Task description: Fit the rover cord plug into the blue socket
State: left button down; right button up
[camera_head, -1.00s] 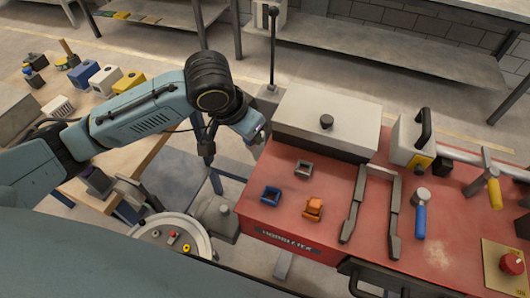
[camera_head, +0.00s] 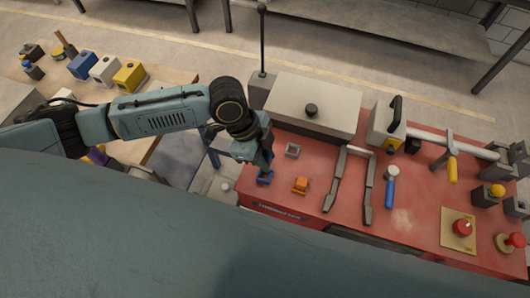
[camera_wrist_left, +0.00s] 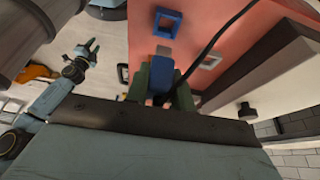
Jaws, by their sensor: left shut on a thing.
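My left gripper (camera_wrist_left: 167,90) is shut on the blue plug (camera_wrist_left: 159,80), whose grey tip points toward the blue socket. A black cord (camera_wrist_left: 228,35) runs up and right beside it. The blue square socket (camera_wrist_left: 167,22) lies on the red cart top just past the tip; plug and socket look apart in the left wrist view. In the head view the left gripper (camera_head: 264,160) hangs right over the blue socket (camera_head: 265,179) and partly covers it; the plug cannot be made out there. My right gripper (camera_wrist_left: 84,49) is off the cart's edge, fingers spread and empty.
A grey socket (camera_head: 292,150) and an orange block (camera_head: 300,185) sit close to the blue socket on the red cart (camera_head: 405,220). A large grey box (camera_head: 318,105) stands behind.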

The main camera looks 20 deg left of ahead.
pick_arm(q)
jog(key=shift+a+r+p, duration=0.1)
jog(key=shift+p, duration=0.4)
jog(key=shift+f+b, duration=0.9)
jog(key=shift+f, duration=1.4)
jog(key=shift+p, duration=0.3)
jog(key=shift+f+b, duration=0.55)
jog(key=shift+f, duration=0.7)
jog(key=c, duration=0.6)
grip_release()
jog(key=shift+c, duration=0.2)
